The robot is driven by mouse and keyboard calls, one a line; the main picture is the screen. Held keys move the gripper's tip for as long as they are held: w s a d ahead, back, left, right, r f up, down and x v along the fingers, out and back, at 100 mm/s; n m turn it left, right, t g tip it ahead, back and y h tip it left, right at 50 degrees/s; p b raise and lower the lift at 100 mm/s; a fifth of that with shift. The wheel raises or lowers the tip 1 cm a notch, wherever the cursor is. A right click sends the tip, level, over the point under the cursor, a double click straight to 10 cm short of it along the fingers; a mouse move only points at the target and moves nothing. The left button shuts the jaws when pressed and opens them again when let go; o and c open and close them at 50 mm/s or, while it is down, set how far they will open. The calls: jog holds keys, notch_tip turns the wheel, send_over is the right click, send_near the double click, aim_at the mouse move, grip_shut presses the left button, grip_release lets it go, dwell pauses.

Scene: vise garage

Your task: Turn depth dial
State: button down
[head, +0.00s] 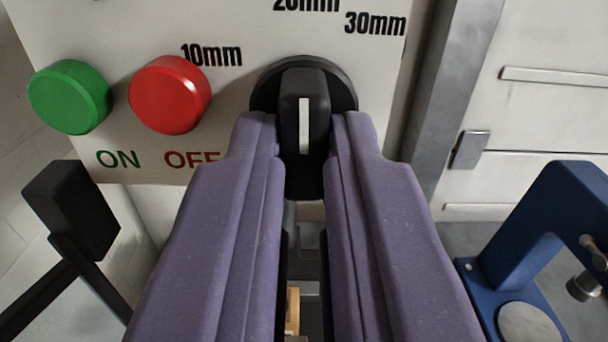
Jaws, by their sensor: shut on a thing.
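The depth dial (303,85) is a round black knob with a raised grip and a white pointer line, mounted on a light panel (130,25). Its white line stands nearly upright in the picture. Printed marks 10mm, 20mm and 30mm sit around it, with 20mm partly cut off at the top edge. My gripper (304,140) has two purple fingers, one on each side of the dial's raised grip, shut on it. The fingers hide the lower sides of the dial.
A green button (69,97) over ON and a red button (169,95) over OFF are left of the dial. A black lever (72,210) is at lower left. A blue clamp-like frame (560,205) stands at lower right, before a pale cabinet (550,110).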

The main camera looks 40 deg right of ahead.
jog(key=shift+f, duration=0.1)
dwell(0.4)
jog(key=c, duration=1.2)
grip_release()
jog(key=shift+o, duration=0.2)
jog(key=shift+a, duration=0.1)
jog(key=v, duration=0.7)
jog(key=shift+s+a, duration=0.2)
jog(key=shift+s, duration=0.1)
